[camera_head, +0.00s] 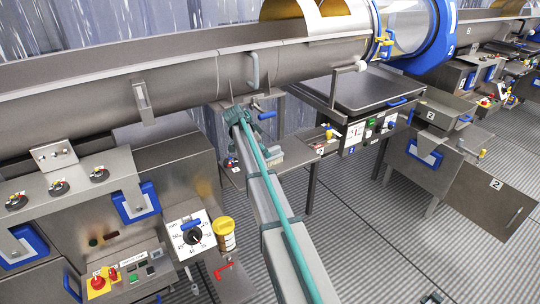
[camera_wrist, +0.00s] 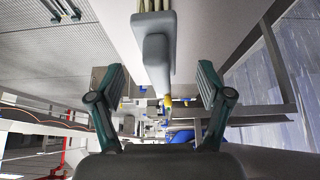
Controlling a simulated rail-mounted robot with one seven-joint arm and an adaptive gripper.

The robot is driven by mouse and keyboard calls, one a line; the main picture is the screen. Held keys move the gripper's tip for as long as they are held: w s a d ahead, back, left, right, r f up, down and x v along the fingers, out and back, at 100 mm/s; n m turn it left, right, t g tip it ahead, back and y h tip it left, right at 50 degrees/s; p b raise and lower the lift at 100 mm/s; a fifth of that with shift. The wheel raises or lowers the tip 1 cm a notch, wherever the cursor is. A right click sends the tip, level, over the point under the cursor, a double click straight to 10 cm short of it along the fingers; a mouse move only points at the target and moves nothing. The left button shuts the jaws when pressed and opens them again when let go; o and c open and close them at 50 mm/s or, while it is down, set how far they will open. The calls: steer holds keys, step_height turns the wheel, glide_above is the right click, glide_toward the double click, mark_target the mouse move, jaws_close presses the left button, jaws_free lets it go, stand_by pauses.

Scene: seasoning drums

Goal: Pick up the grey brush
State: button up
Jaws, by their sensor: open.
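The grey brush (camera_wrist: 154,48) shows in the wrist view at the top middle, with pale bristles at the top edge and its handle running down between my fingers. My gripper (camera_wrist: 159,78) is open, with one dark green finger on each side of the handle. I see a gap on both sides, and neither finger appears to touch the brush. In the head view my arm reaches up to the small shelf below the long trough. A small grey shape (camera_head: 272,158) beside the arm there may be the brush, but it is too small to be sure.
The long metal trough (camera_head: 130,90) runs above the shelf. A control box with a dial (camera_head: 193,236) and a yellow-lidded tub (camera_head: 225,233) stand left of my arm. A flat-topped metal unit (camera_head: 365,90) stands to the right. The grated floor (camera_head: 390,245) at lower right is mostly clear.

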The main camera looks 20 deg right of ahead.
mark_target(272, 154)
steer(key=shift+w+d+f+p, duration=0.1)
steer(key=shift+d+p, duration=0.1)
steer(key=shift+d, duration=0.55)
steer(key=shift+w+d+p, duration=0.1)
steer(key=shift+d+p, duration=0.05)
steer(key=shift+d, duration=0.55)
steer(key=p+x, duration=0.1)
steer(key=x, duration=0.3)
steer(key=shift+d+f+p, duration=0.1)
steer(key=shift+f+p, duration=0.05)
steer(key=shift+p, duration=0.25)
steer(key=shift+d+f, duration=0.1)
steer(key=shift+f, duration=0.15)
steer(key=shift+f+b, duration=0.25)
steer(key=shift+b, duration=0.2)
steer(key=c, duration=1.3)
